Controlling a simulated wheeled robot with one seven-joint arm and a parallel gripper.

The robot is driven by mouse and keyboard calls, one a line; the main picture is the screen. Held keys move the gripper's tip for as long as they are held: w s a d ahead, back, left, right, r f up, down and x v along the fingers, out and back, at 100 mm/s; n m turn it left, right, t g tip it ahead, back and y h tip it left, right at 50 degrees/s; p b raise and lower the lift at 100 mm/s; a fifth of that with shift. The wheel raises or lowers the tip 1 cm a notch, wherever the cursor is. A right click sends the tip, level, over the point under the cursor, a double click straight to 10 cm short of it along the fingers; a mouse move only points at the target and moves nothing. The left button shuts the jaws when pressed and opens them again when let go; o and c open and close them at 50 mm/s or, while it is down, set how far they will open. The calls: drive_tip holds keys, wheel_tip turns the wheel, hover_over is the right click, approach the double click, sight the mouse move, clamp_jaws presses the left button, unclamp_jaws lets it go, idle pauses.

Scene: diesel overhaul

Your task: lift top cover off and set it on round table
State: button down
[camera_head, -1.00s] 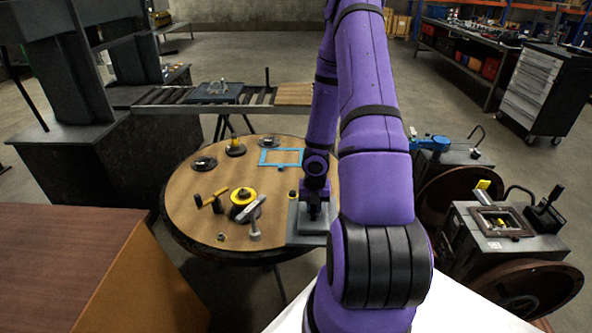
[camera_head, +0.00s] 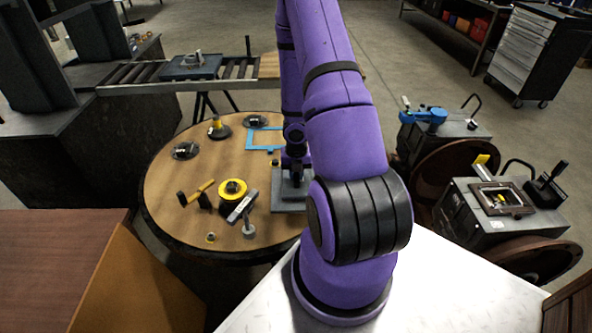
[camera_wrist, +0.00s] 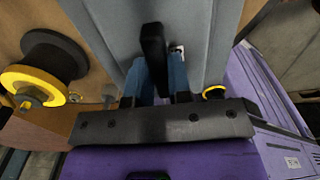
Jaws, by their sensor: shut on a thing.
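The top cover (camera_head: 290,202) is a flat grey plate with an upright black handle. It is at the right side of the round wooden table (camera_head: 165,210); I cannot tell whether it rests on the top or hangs just above it. My gripper (camera_head: 293,176) is over the cover, partly hidden by my purple arm. In the wrist view my gripper's blue fingers (camera_wrist: 161,78) are shut on the black handle (camera_wrist: 153,48), with the grey cover (camera_wrist: 208,30) beneath. At the right, an engine block (camera_head: 480,220) has an open rectangular top with parts visible inside.
On the table are a yellow-and-black round part (camera_head: 232,190), a hammer-like tool (camera_head: 200,190), a blue frame (camera_head: 252,138) and dark discs. A roller conveyor (camera_head: 140,77) stands behind. A second engine unit (camera_head: 440,128) and a tool cabinet (camera_head: 525,50) are at the right.

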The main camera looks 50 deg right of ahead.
drive_tip(key=shift+f, duration=2.4)
drive_tip(key=c, duration=1)
unclamp_jaws()
drive_tip(key=shift+o, duration=0.2)
